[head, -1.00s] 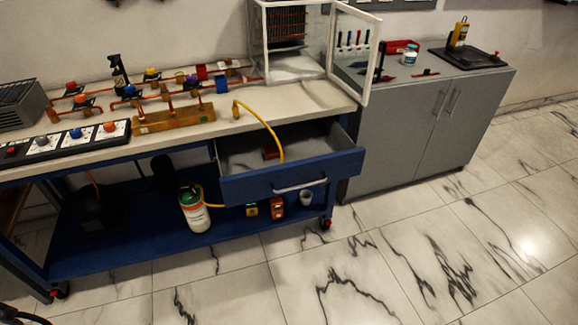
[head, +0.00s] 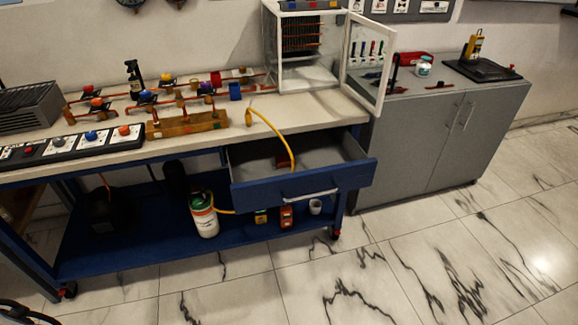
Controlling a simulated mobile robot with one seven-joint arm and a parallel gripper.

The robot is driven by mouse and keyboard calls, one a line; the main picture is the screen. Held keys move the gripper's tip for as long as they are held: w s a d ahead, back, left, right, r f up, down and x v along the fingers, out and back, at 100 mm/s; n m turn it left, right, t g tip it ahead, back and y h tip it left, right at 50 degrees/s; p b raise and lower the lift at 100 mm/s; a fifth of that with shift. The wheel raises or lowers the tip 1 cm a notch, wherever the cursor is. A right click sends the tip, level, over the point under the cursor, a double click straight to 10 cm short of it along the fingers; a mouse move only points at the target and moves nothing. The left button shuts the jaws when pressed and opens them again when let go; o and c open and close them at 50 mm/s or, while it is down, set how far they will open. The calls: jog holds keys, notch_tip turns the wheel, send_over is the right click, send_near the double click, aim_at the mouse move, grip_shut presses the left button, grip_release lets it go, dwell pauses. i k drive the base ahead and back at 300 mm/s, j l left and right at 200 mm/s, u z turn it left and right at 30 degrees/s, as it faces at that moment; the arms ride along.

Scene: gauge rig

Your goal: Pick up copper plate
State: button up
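A small flat brown-copper piece (head: 283,160) lies inside the open drawer (head: 300,185) of the blue workbench. It may be the copper plate, but it is too small to tell, and the yellow hose partly crosses it. Copper-coloured bars also show inside the open white cabinet (head: 352,60) on the bench. I cannot tell whether any of them is a plate. My gripper is not in view.
The workbench top (head: 330,105) holds a copper pipe rig with coloured valves, a wooden block (head: 187,124) and a yellow hose (head: 275,130). The drawer juts out over the floor. A grey cabinet (head: 425,145) stands at right. The marble floor (head: 400,260) in front is clear.

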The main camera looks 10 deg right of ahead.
aim_at(283, 160)
jog(key=i+l, duration=0.1)
jog(key=l, duration=0.3)
jog(key=i+l, duration=0.1)
jog(key=l, duration=0.3)
jog(key=i+l, duration=0.1)
jog(key=l, duration=0.35)
jog(key=i+l+u, duration=0.1)
jog(key=l, duration=0.3)
jog(key=i+l, duration=0.65)
